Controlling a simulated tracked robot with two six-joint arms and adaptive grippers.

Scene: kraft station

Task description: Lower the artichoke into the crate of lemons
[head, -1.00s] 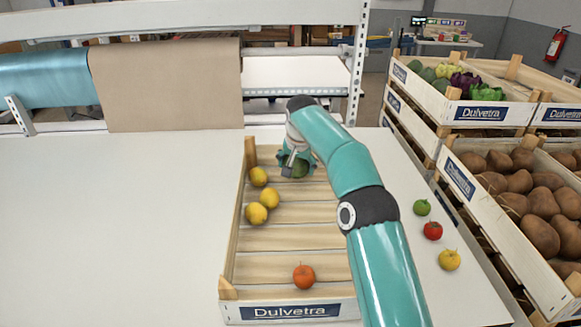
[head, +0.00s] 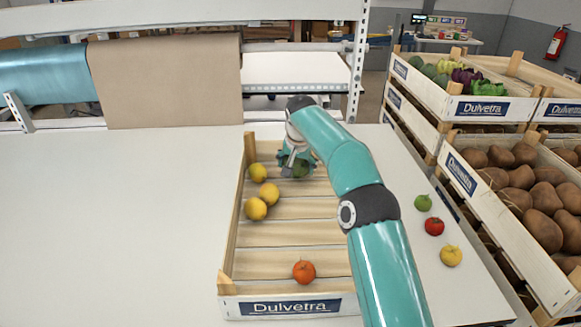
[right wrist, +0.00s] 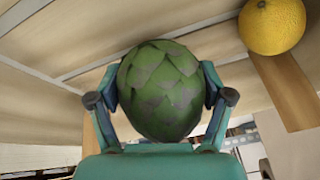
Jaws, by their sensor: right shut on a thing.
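The green artichoke (right wrist: 160,92) is between the two fingers of my right gripper (right wrist: 160,95) in the right wrist view. The right gripper is shut on it. In the head view the artichoke (head: 300,168) is partly hidden by my right gripper (head: 294,165), which is over the far part of the wooden crate (head: 228,240). Three lemons (head: 256,209) lie along the crate's left side; one lemon (right wrist: 272,25) shows at the top right of the right wrist view. Whether the artichoke touches the crate floor I cannot tell. My left gripper is not in view.
An orange fruit (head: 304,272) lies at the crate's near end. A green fruit (head: 423,203), a tomato (head: 434,226) and a yellow fruit (head: 451,256) lie on the table right of the crate. Potato crates (head: 500,240) stand at the right. The table's left side is clear.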

